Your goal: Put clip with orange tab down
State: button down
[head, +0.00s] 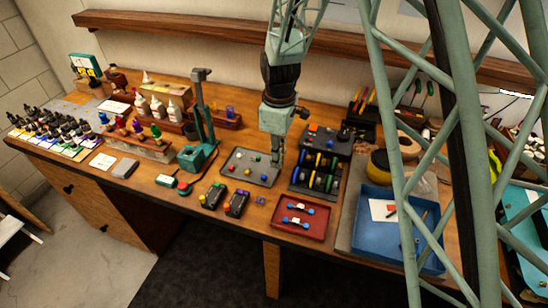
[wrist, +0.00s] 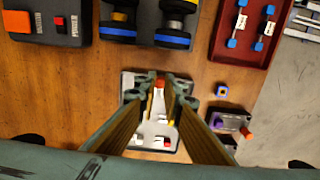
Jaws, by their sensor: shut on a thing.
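My gripper (head: 277,160) points down over the right part of a grey tray (head: 238,164). In the wrist view my gripper (wrist: 161,97) is shut on a small clip with an orange-red tab (wrist: 160,84), which shows between the fingertips. The clip's body is mostly hidden by the fingers. The tray (wrist: 126,80) lies beneath, with several small white, red and yellow pieces in it. I cannot tell whether the held clip touches the tray.
A black rack with coloured rings (head: 316,177) stands close on the right of the tray. A red tray (head: 300,231) with blue-ended parts lies in front of the rack.

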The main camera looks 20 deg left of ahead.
jog(key=shift+w+a+f, duration=0.1)
jog(key=shift+w+a, duration=0.45)
jog(key=shift+w, duration=0.3)
jog(key=shift+w+a+f, duration=0.1)
jog(key=shift+w+a, duration=0.4)
jog(key=shift+w, duration=0.3)
jog(key=shift+w+a, duration=0.1)
jog(key=shift+w, duration=0.05)
jog(key=shift+w+a+f, duration=0.15)
jog(key=shift+w, duration=0.05)
jog(key=shift+f, duration=1.6)
jog(key=shift+f, duration=0.15)
jog(key=c, duration=2.7)
grip_release()
jog(key=shift+c, duration=0.2)
